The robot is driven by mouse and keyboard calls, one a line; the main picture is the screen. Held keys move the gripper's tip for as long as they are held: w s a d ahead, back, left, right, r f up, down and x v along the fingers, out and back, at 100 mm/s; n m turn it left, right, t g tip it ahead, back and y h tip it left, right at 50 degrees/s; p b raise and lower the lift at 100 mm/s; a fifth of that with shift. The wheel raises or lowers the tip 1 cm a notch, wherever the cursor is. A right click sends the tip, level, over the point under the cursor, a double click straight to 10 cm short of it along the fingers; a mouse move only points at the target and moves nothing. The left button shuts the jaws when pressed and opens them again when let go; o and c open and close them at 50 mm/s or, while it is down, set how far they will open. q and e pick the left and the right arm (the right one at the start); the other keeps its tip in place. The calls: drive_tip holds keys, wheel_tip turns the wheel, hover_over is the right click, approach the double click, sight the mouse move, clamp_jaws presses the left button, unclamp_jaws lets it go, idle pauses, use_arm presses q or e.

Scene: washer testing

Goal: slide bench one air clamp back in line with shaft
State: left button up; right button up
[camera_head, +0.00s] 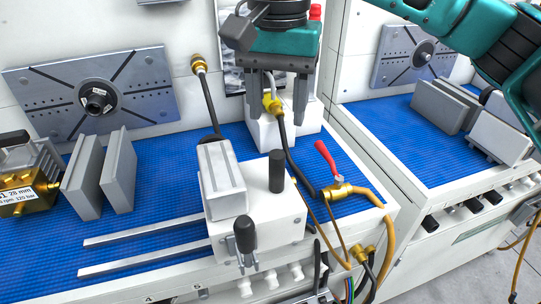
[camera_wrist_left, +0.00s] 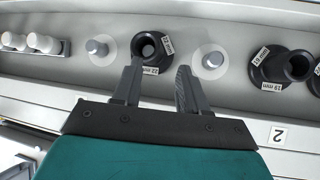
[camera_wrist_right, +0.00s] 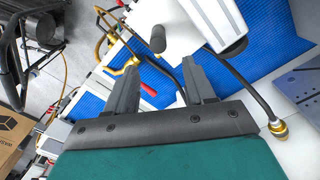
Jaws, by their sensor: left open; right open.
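The air clamp (camera_head: 258,222), a white block with a grey cylinder on top and black knobs, sits on the blue mat at the right end of two metal rails (camera_head: 150,262). The shaft (camera_head: 97,97) is a dark hub on the grey wall plate, to the left of the clamp. My right gripper (camera_head: 275,116) is open and empty, pointing down above and behind the clamp. In the right wrist view the clamp's black knob (camera_wrist_right: 157,39) shows beyond the open fingers (camera_wrist_right: 160,76). My left gripper (camera_wrist_left: 159,69) is open beside a black 22 mm adapter (camera_wrist_left: 154,48); it is outside the head view.
Two grey plates (camera_head: 104,172) and a brass pump (camera_head: 22,200) stand left of the clamp. A red-handled valve (camera_head: 328,165) and hoses lie to its right. A second bench (camera_head: 400,130) stands further right. The mat along the rails is clear.

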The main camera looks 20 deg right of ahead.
sight(277, 171)
drive_tip(key=f, duration=1.2)
drive_tip(key=shift+s+f, duration=0.2)
drive_tip(key=shift+s, duration=0.1)
clamp_jaws()
